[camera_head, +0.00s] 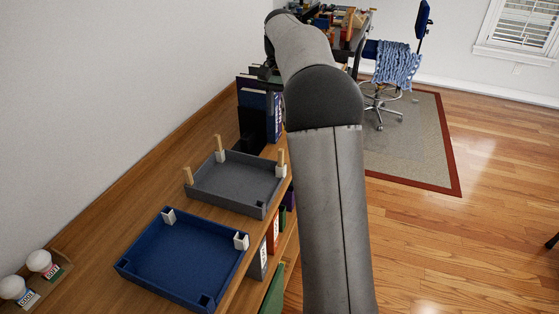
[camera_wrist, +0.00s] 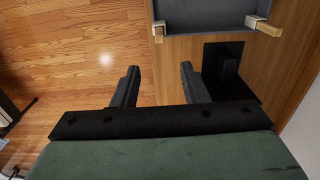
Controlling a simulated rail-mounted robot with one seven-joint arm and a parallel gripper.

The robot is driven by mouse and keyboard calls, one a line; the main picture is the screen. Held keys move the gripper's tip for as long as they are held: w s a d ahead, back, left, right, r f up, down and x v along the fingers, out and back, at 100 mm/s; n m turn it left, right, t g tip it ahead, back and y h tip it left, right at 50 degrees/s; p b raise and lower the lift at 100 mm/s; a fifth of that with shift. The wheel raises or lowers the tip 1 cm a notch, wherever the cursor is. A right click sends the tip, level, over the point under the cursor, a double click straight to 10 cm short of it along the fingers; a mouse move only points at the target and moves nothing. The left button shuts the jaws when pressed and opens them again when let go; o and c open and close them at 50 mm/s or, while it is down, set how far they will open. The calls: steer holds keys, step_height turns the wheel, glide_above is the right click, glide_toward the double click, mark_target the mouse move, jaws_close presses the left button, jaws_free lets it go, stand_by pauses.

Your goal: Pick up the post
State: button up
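White corner pieces surround the feet of the far and right posts. In the wrist view, the grey tray (camera_wrist: 205,12) is at the top edge, with one post (camera_wrist: 158,33) at its left corner and another (camera_wrist: 270,28) at its right. My gripper (camera_wrist: 157,85) is open and empty, with its fingers apart from the posts.
A blue tray (camera_head: 180,262) with white corner pieces stands nearer on the shelf. Two white-topped containers (camera_head: 38,260) sit at lower left. A black bookend (camera_wrist: 230,65) stands beside the grey tray. The wall borders the left; open floor (camera_head: 455,235) lies right.

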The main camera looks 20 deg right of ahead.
mark_target(281, 150)
step_height(281, 150, down, 12)
steer(key=shift+p, duration=0.45)
steer(key=shift+f+p, duration=0.75)
steer(key=shift+f, duration=1.85)
jaws_close()
